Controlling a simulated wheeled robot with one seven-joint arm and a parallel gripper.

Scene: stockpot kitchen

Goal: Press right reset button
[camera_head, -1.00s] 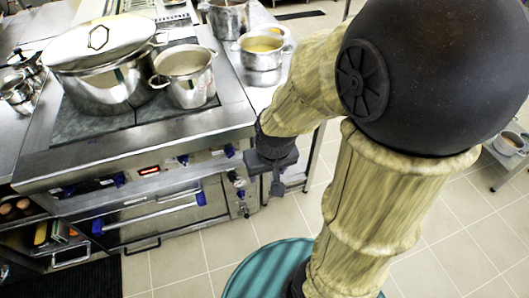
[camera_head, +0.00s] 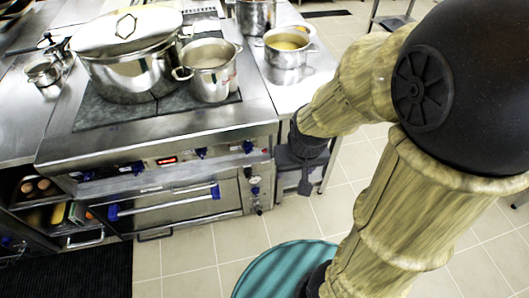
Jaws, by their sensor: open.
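The stove (camera_head: 160,138) has a front control panel with blue knobs and a red lit display (camera_head: 166,161). At the right end of its front is a narrow column of small round controls and a white-faced gauge (camera_head: 255,190). The right reset button is too small to single out among them. My gripper (camera_head: 305,188) is dark, points down and is empty. It is just right of the stove's front right corner in the picture, apart from the small controls. Its fingers are small and partly merge with the dark shapes behind.
A large lidded stockpot (camera_head: 128,70) and an open pot (camera_head: 209,72) stand on the stove. A pot of yellow soup (camera_head: 286,55) stands on the side counter. An open shelf with eggs (camera_head: 36,187) is at lower left.

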